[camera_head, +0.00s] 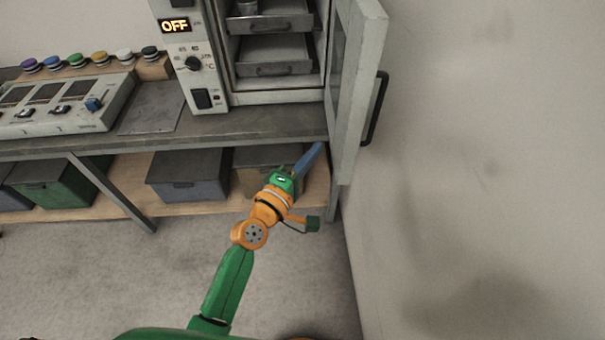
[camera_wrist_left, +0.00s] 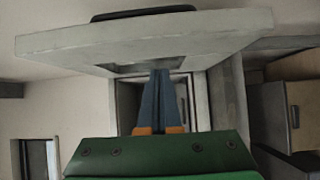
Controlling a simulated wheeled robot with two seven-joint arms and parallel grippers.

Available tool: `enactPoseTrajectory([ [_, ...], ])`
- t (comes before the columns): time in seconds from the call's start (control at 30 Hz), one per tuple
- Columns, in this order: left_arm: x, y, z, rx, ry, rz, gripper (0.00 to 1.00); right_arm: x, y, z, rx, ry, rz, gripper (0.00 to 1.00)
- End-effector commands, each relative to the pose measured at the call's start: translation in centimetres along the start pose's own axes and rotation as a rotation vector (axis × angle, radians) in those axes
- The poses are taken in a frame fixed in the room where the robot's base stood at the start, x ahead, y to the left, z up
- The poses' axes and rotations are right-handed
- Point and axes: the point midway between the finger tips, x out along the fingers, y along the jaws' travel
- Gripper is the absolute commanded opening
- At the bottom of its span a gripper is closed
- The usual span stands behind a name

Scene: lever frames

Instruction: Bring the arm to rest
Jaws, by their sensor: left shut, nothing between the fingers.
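My left arm reaches up from the bottom of the head view, with green and orange links. Its gripper (camera_head: 312,156) has blue fingers and is shut and empty. It shows in front of the bench edge, just left of the open cabinet door (camera_head: 357,85). In the left wrist view the blue fingers (camera_wrist_left: 160,98) lie together, pointing towards the pale door (camera_wrist_left: 230,35). I cannot tell whether the fingertips touch anything. My right gripper is in neither view.
The cabinet (camera_head: 210,60) stands open with drawers (camera_head: 272,55) inside; its display reads OFF. The door has a black handle (camera_head: 376,108). A switch panel (camera_head: 62,108) sits left on the bench (camera_head: 250,128). Bins (camera_head: 188,174) fill the lower shelf. A wall is right.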

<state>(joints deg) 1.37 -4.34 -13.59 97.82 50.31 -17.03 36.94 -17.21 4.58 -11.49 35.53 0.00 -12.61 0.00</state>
Motion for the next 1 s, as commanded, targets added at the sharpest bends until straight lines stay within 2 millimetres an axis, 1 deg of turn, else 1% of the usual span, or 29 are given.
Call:
enactPoseTrajectory([
  [0.03,-0.9,0.0,0.3,-0.002,0.000,-0.002,0.00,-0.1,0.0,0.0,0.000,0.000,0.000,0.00],
  [0.2,-3.9,-0.1,1.4,0.000,0.000,-0.003,0.00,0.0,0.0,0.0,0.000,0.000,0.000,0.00],
  [0.3,-5.2,-0.1,1.9,-0.001,0.000,-0.002,0.00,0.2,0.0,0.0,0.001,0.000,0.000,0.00],
  [0.4,-5.8,-0.1,2.1,-0.001,0.000,-0.001,0.00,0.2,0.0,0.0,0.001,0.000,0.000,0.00],
  [0.5,-5.9,-0.1,2.1,0.001,0.000,-0.003,0.00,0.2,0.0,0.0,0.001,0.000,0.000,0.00],
  [0.57,-5.8,-1.2,2.1,0.022,0.001,-0.031,0.00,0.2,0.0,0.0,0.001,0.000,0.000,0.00],
  [0.63,-6.1,-4.9,2.0,0.091,0.001,-0.125,0.00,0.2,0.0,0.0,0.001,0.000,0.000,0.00],
  [0.67,-6.4,-7.4,1.9,0.139,-0.003,-0.187,0.00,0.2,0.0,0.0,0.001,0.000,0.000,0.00],
  [0.7,-7.3,-11.2,1.8,0.215,-0.016,-0.284,0.00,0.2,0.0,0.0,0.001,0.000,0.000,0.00],
  [0.77,-9.5,-17.3,1.8,0.347,-0.056,-0.446,0.00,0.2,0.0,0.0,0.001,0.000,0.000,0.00],
  [0.8,-11.5,-21.2,1.7,0.436,-0.096,-0.550,0.00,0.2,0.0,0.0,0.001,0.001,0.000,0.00],
  [0.87,-15.1,-26.5,1.7,0.566,-0.174,-0.700,0.00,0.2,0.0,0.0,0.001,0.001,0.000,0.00],
  [0.9,-18.0,-29.7,1.7,0.648,-0.240,-0.796,0.00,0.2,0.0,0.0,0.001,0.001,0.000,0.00],
  [0.97,-22.9,-34.0,1.8,0.764,-0.358,-0.931,0.00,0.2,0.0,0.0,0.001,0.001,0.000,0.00],
  [1.0,-26.2,-36.2,1.9,0.833,-0.445,-1.009,0.00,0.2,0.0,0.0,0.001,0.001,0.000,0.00],
])
